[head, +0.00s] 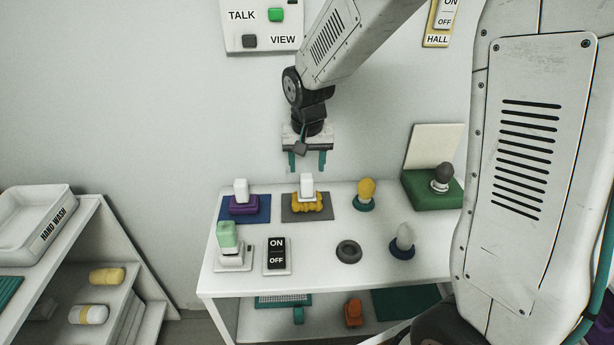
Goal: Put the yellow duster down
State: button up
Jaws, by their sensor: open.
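The yellow duster (307,203), with a white upright handle, rests on a grey mat (324,216) at the back of the white table (318,257). My gripper (308,162) hangs above the duster, pointing down. Its teal fingers are apart with nothing between them, and there is a visible gap between the fingertips and the handle.
A purple duster (243,204) on a blue mat stands to the left, and a yellow bulb-shaped thing (366,190) to the right. An ON/OFF switch (276,256) and a grey ring (348,251) are in front. The table is bare between the ring and switch.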

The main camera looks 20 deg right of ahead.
jog(key=s+d+r+n, duration=0.2)
jog(key=s+r, duration=1.1)
jog(key=s, duration=0.1)
jog(key=s+d+n, duration=0.1)
jog(key=s, duration=1.4)
jog(key=shift+d+r+n, duration=0.2)
jog(key=shift+r+n, duration=0.1)
jog(key=shift+r, duration=0.05)
jog(key=shift+o, duration=0.5)
jog(key=shift+s, duration=0.1)
